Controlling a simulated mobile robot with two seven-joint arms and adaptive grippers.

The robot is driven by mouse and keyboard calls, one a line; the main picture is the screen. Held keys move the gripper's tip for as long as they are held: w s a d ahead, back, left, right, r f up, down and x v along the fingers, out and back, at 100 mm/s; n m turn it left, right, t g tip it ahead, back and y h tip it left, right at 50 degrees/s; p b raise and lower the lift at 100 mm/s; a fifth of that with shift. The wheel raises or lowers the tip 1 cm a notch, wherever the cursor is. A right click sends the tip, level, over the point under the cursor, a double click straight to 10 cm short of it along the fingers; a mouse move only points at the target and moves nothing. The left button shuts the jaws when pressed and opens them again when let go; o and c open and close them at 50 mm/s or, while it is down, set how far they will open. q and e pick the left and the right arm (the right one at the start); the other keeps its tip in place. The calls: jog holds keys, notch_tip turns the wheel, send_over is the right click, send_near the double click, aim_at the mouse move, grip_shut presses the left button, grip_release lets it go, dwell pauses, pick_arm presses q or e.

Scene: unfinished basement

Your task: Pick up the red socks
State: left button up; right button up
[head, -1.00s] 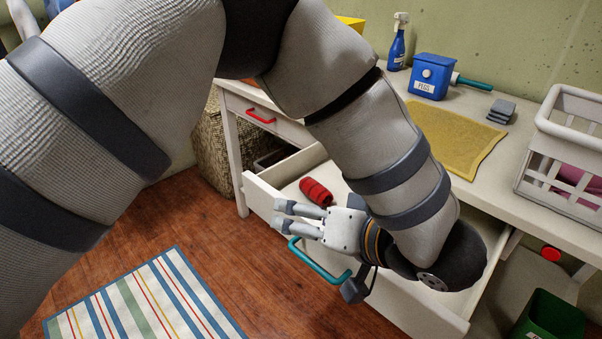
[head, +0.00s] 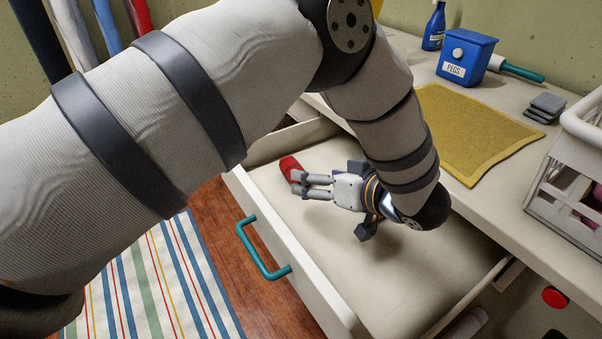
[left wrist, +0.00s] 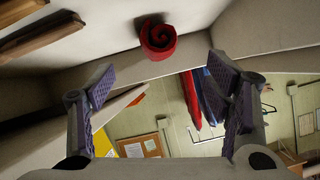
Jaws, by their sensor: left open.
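The red socks (head: 289,167), a rolled red bundle, lie inside the open white drawer (head: 300,285), towards its far left end. My left gripper (head: 299,184) is open over the drawer, its fingers pointing left with the tips close to the socks. The fingers partly cover the socks in the head view. In the left wrist view the spiral end of the socks (left wrist: 158,40) shows at top centre, beyond and between the spread fingers of the gripper (left wrist: 161,75). Nothing is between the fingers. My right gripper is not in view.
The drawer has a teal handle (head: 262,250) and a bare floor around my gripper. On the tabletop are a yellow cloth (head: 470,135), a blue pegs box (head: 467,58), grey pads (head: 545,106) and a white basket (head: 570,165). A striped rug (head: 160,285) lies left of the drawer.

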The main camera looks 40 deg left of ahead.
aim_at(287, 163)
pick_arm(q)
jog(key=x, duration=0.8)
jog(key=shift+w+a, duration=0.1)
jog(key=shift+a, duration=0.25)
jog(key=shift+c, duration=0.6)
jog(key=c, duration=1.1)
